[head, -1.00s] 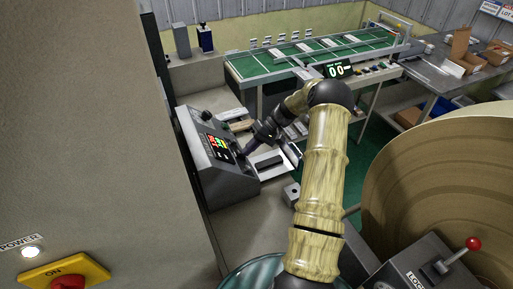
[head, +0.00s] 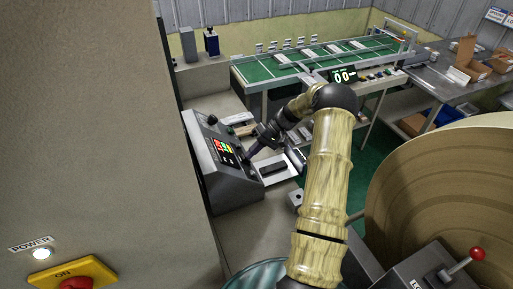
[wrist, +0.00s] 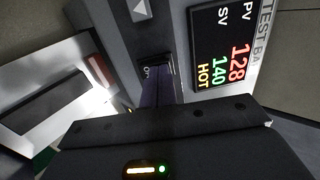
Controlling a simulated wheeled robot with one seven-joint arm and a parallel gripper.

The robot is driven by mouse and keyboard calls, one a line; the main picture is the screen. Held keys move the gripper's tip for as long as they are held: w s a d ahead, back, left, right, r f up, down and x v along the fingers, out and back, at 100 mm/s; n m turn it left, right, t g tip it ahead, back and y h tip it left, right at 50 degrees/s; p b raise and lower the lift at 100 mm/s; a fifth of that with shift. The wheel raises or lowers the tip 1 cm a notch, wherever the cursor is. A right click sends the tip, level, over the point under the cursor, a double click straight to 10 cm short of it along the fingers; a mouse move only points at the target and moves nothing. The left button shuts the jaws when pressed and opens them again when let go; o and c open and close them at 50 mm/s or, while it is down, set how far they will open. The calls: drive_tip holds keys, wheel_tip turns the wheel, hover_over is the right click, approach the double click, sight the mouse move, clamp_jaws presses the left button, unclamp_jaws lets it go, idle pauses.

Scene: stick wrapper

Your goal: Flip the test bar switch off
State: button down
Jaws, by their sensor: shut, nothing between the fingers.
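The test bar control box (head: 232,180) is a grey sloped unit left of centre in the head view. My gripper (head: 250,151) is shut and empty at the box's front face. In the wrist view its narrow purple fingers (wrist: 160,88) point at the switch and cover its lower part. I cannot tell whether they touch it.
A light metal bar unit (wrist: 45,95) with a dark slot lies left of the switch in the wrist view. A large brown roll (head: 445,190) and a red-knobbed lever (head: 477,254) stand at right. A grey cabinet (head: 100,130) fills the left.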

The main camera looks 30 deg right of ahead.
drive_tip(key=b+v, duration=0.2)
drive_tip(key=v, duration=1.1)
drive_tip(key=shift+d+r, duration=0.3)
drive_tip(key=shift+s, duration=0.1)
drive_tip(key=s+a+g+h, duration=0.1)
drive_tip(key=s+a+h, duration=0.15)
drive_tip(key=a, duration=0.55)
drive_tip(key=s+a+h, duration=0.1)
drive_tip(key=a+h, duration=0.2)
drive_tip(key=a, duration=0.5)
drive_tip(key=s+a+t+h, duration=0.1)
drive_tip(key=s+a, duration=0.3)
drive_tip(key=s, duration=0.5)
drive_tip(key=s+a+r+t+h, duration=0.1)
drive_tip(key=s+a+t+h, duration=0.1)
drive_tip(key=s+a, duration=0.3)
drive_tip(key=s+h, duration=0.1)
drive_tip(key=s, duration=0.3)
drive_tip(key=shift+a+r, duration=0.2)
drive_tip(key=shift+r, duration=0.05)
